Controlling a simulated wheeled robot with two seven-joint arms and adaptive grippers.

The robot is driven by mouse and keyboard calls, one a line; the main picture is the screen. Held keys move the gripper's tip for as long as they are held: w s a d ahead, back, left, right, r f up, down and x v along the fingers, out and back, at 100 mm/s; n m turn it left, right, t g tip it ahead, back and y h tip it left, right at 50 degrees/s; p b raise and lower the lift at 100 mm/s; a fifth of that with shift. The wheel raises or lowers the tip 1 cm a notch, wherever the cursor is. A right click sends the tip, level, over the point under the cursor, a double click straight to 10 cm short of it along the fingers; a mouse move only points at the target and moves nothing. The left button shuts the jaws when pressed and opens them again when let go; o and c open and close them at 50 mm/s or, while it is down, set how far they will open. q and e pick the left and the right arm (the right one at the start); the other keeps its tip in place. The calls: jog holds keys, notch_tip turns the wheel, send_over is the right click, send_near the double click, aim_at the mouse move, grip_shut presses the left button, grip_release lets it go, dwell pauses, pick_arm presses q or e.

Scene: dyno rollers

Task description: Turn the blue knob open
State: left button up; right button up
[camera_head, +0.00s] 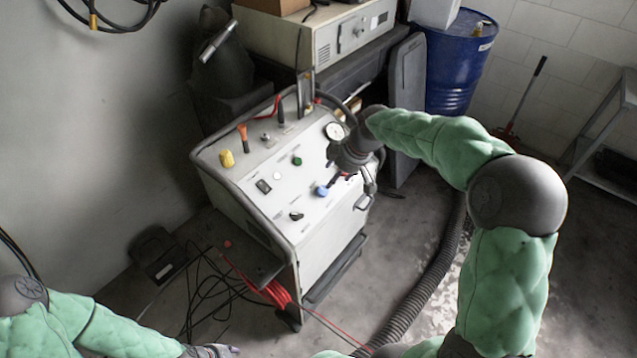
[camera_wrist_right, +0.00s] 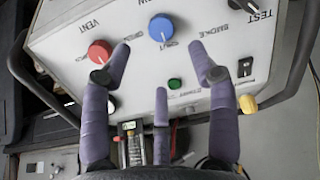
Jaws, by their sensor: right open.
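The blue knob (camera_head: 321,191) is on the white sloping control panel of the machine (camera_head: 290,215). In the right wrist view the blue knob (camera_wrist_right: 161,28) is at the top middle, with a white mark on its face. My right gripper (camera_head: 337,180) is over the panel's right side, close to the knob. In the wrist view the right gripper (camera_wrist_right: 162,60) is open, its purple fingers spread to either side below the knob, with nothing between them. Contact with the knob cannot be told. My left gripper (camera_head: 212,350) shows only partly at the bottom edge.
Near the blue knob are a red knob (camera_wrist_right: 100,52), a green button (camera_wrist_right: 174,84) and a black knob (camera_wrist_right: 243,7). A gauge (camera_head: 335,131) and tools sit toward the panel's back. A blue barrel (camera_head: 452,70) stands behind. Cables and a corrugated hose (camera_head: 425,285) lie on the floor.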

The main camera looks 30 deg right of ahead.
aim_at(324, 190)
jog(key=b+x, duration=0.3)
jog(key=x, duration=0.6)
jog(key=shift+a+f, duration=0.1)
jog(key=shift+f, duration=0.25)
jog(key=shift+c, duration=0.3)
jog(key=c, duration=1.1)
